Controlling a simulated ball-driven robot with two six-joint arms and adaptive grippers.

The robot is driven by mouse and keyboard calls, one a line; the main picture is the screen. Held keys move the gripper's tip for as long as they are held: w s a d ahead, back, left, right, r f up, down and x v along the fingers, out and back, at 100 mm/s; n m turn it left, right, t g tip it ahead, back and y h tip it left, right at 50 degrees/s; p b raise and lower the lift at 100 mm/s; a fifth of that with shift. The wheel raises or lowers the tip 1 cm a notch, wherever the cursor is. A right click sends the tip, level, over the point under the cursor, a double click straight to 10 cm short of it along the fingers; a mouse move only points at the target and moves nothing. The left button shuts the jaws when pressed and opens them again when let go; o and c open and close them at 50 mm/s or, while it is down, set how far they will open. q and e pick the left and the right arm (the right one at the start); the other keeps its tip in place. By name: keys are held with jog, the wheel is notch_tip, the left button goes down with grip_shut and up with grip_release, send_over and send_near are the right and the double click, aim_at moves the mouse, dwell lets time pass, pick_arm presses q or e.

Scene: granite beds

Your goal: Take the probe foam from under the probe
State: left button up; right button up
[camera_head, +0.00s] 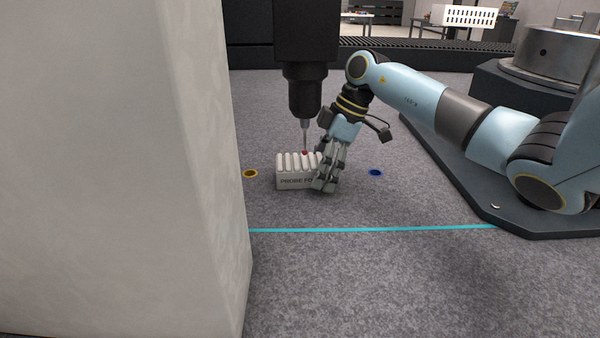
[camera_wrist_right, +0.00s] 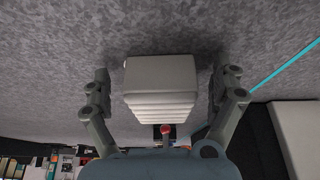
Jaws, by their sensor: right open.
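In the right wrist view the open fingers of my right gripper (camera_wrist_right: 164,90) stand on both sides of the foam (camera_wrist_right: 160,78), with gaps visible. The red tip (camera_wrist_right: 165,129) shows near the ribs. My left gripper is out of view.
A pale stone block (camera_head: 120,170) fills the left of the head view. A yellow ring (camera_head: 250,173) and a blue ring (camera_head: 375,172) lie on the granite bed (camera_head: 400,280) on either side of the foam. A cyan line (camera_head: 370,229) crosses the clear bed in front.

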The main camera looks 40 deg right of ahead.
jog(key=c, duration=1)
jog(key=shift+r, duration=0.1)
jog(key=shift+c, duration=0.2)
